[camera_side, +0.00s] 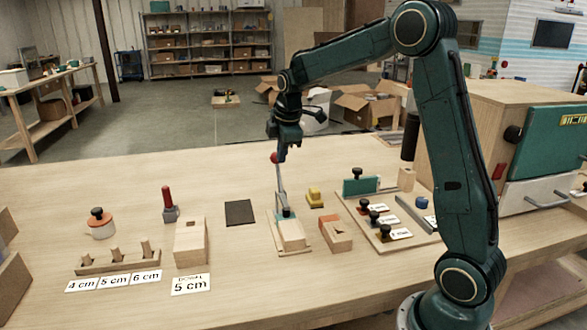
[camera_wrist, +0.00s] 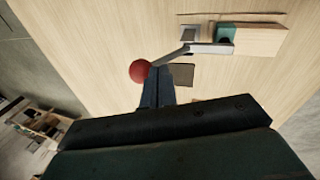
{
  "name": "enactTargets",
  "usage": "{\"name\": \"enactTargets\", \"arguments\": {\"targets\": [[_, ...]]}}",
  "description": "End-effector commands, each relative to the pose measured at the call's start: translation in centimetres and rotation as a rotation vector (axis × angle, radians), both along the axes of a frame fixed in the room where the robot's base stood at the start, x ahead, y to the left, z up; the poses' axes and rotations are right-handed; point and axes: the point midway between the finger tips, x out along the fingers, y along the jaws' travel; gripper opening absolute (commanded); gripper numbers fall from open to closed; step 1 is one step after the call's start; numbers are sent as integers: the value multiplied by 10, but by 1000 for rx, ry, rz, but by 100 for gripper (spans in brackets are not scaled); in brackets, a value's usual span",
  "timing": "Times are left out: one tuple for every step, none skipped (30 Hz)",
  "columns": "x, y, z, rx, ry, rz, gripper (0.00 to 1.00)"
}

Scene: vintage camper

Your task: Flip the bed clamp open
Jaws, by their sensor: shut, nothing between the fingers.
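The bed clamp has a grey metal lever (camera_side: 281,187) that stands nearly upright with a red ball knob (camera_side: 274,158) at its top. Its foot is at a wooden block (camera_side: 291,235) with a green edge, on a thin wooden base. The wrist view shows the red knob (camera_wrist: 140,71), the lever (camera_wrist: 172,59) and the block (camera_wrist: 258,41). My gripper (camera_side: 282,157) is shut and empty, high over the table at knob height, just right of the knob. In the wrist view the fingertips (camera_wrist: 158,70) are right beside the knob; I cannot tell if they touch it.
A dark square pad (camera_side: 239,213) lies left of the clamp. A yellow piece (camera_side: 315,197) and an orange-faced wooden block (camera_side: 336,233) are close on the right. A board with knobbed pieces (camera_side: 365,228) is farther right. A long wooden block (camera_side: 190,243) stands left.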

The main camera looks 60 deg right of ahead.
Motion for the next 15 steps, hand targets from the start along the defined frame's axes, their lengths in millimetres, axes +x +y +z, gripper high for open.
{"name": "enactTargets", "arguments": {"targets": [[0, 0, 0, 1, 1, 0, 0], [0, 0, 0, 1, 1, -1, 0], [1, -1, 0, 4, 3, -1, 0], [1, -1, 0, 6, 6, 0, 0], [1, -1, 0, 8, 8, -1, 0], [1, -2, -1, 11, 13, -1, 0], [2, -2, -1, 15, 16, -2, 0], [2, -3, -1, 19, 18, -2, 0], [3, -4, -1, 24, 24, -2, 0], [3, -4, -1, 28, 27, -2, 0], [4, -4, -1, 31, 31, -2, 0], [4, -5, -1, 35, 35, -2, 0], [4, -5, -1, 37, 37, -2, 0], [5, -5, -2, 41, 41, -2, 0], [5, -6, -2, 46, 46, -3, 0]]}}
